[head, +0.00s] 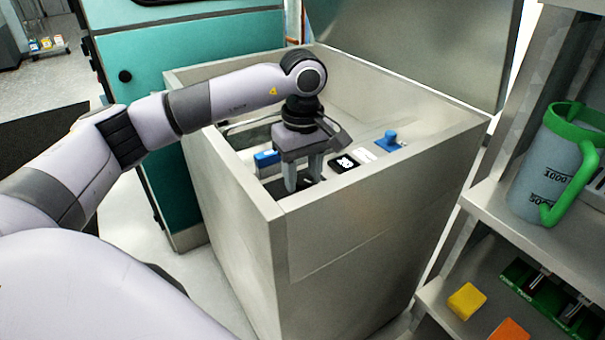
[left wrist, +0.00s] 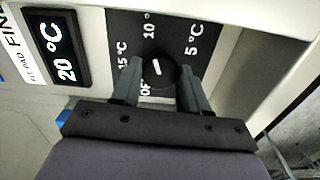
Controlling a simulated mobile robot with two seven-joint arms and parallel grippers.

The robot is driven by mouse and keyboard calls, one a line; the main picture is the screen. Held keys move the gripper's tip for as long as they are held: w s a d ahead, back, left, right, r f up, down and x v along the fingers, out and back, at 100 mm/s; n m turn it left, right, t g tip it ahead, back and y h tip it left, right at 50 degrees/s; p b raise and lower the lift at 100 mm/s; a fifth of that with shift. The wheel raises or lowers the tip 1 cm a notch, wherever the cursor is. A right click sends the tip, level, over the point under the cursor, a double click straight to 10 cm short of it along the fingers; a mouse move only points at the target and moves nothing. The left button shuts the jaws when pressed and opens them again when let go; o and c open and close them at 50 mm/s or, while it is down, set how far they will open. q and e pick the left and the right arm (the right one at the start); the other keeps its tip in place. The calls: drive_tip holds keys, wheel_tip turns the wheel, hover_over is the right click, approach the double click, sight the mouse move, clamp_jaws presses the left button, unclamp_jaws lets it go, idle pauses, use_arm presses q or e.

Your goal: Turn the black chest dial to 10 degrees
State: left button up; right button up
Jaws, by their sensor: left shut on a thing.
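The black chest dial (left wrist: 157,71) has a short white mark and sits on a dark panel (left wrist: 172,20) labelled OFF, 5 °C, 10 ° and 15 °C. The mark runs roughly along the line between 10 ° and OFF, on the dial's upper half towards 10 °. My left gripper (left wrist: 160,64) has one finger on each side of the dial and is shut on it. In the head view my left gripper (head: 303,184) points down inside the steel chest (head: 335,245), and hides most of the dial. My right gripper is not in view.
A display (head: 343,163) beside the dial reads 20 °C in the wrist view (left wrist: 56,47). A blue knob-like part (head: 389,141) and a blue box (head: 266,159) are nearby. The chest's raised lid (head: 420,45) stands behind. A shelf with a green-handled jug (head: 545,165) is at right.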

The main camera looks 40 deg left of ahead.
sight(302, 179)
use_arm(q)
drive_tip(key=shift+w+r, duration=0.1)
drive_tip(key=shift+r, duration=0.05)
idle(0.3)
drive_tip(key=o, duration=0.8)
drive_tip(key=shift+o, duration=1.2)
drive_tip(key=shift+r, duration=3.55)
drive_tip(key=shift+f, duration=0.1)
